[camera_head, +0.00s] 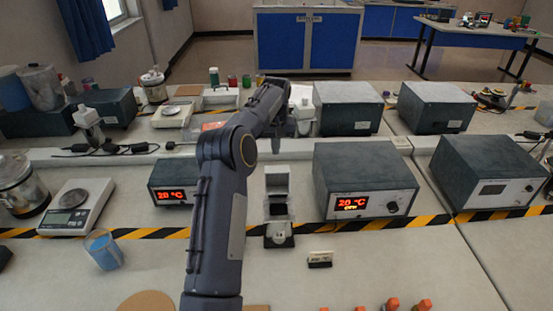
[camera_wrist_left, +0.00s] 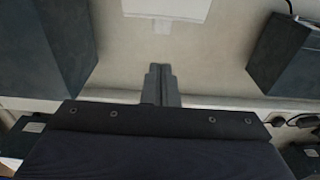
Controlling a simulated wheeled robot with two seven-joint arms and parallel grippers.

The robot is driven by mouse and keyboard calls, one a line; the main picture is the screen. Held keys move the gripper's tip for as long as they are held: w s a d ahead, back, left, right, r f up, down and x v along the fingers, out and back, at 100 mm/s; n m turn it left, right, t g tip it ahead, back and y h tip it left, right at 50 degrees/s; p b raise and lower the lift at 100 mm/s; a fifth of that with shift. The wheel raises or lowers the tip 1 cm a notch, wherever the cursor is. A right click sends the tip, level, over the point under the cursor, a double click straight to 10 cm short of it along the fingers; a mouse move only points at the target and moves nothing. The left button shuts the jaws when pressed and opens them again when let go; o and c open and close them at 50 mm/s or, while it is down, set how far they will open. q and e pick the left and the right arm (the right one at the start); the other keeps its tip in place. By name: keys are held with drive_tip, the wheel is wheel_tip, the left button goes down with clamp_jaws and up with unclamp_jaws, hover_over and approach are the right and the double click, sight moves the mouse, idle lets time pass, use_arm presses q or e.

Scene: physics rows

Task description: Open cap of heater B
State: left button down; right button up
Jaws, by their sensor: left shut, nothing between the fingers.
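Two dark grey boxes with red "20 °C" displays stand on the bench in the head view: a small one (camera_head: 172,196) left of my arm and a larger one (camera_head: 365,180) right of it. Between them stands a white upright unit (camera_head: 277,180) with a dark slot; a white shape (camera_wrist_left: 165,10) also shows at the top of the left wrist view. I cannot read any heater letter or make out a cap. My left gripper (camera_head: 290,128) hangs above the bench behind the white unit. Its fingers (camera_wrist_left: 161,85) are shut and empty. My right gripper is out of view.
A scale (camera_head: 75,208), a glass jar (camera_head: 20,185) and a blue beaker (camera_head: 103,249) stand at the left. More grey boxes (camera_head: 348,107) stand behind and at right (camera_head: 487,172). A small label block (camera_head: 320,259) lies in front. Orange-topped items line the front edge.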

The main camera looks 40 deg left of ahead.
sight(277, 177)
use_arm(q)
drive_tip(key=shift+s+d+f+p, duration=0.45)
drive_tip(key=shift+s+d+f, duration=0.5)
drive_tip(key=shift+s, duration=0.15)
drive_tip(key=shift+s+d, duration=0.2)
drive_tip(key=shift+s, duration=0.1)
